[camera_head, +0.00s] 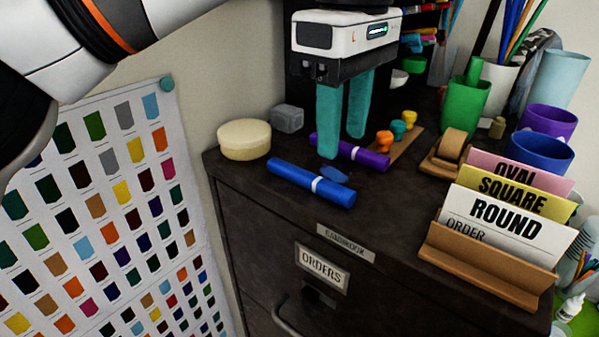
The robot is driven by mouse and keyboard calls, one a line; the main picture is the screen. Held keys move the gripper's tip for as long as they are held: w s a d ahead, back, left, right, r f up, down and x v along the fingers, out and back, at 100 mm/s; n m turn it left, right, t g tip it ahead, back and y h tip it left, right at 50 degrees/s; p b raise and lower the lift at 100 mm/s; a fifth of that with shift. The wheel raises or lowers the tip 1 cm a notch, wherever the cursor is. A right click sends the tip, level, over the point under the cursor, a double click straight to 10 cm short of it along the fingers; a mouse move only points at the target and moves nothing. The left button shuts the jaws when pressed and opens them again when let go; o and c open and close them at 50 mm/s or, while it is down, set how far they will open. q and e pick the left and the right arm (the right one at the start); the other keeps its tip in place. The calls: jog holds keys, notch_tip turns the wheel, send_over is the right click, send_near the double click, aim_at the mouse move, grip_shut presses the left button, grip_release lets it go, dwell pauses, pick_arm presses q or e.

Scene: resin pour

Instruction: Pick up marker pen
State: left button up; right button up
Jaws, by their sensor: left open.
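A blue marker pen (311,182) with a white band lies on the dark cabinet top near its front edge. A purple marker pen (350,153) with a white band lies behind it, partly hidden by my left gripper's finger. My left gripper (342,145) is open and points down, its two teal fingers spread over the purple pen. The near finger's tip is behind the blue pen; I cannot tell whether the fingers touch the purple pen. The gripper looks empty. My right gripper is not in view.
A round cream lid or tin (244,139) and a grey cube (287,118) stand at left. A card holder (486,262), tape dispenser (446,153), stamps (397,130) and cups (466,108) crowd the right. A blue flat piece (334,175) lies by the near fingertip. A colour chart hangs at left.

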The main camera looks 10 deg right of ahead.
aim_at(332, 185)
pick_arm(q)
jog(key=shift+f, duration=1)
jog(key=shift+w+f, duration=0.25)
jog(key=shift+f, duration=0.05)
jog(key=f, duration=0.1)
jog(key=f+p, duration=0.1)
jog(key=f, duration=0.2)
jog(key=shift+w+a+f+p, duration=0.1)
jog(key=shift+w+a+p, duration=0.15)
jog(key=shift+p, duration=0.1)
jog(key=shift+f, duration=0.3)
jog(key=shift+d+f, duration=0.1)
jog(key=shift+d, duration=0.05)
jog(key=shift+c, duration=0.3)
grip_shut()
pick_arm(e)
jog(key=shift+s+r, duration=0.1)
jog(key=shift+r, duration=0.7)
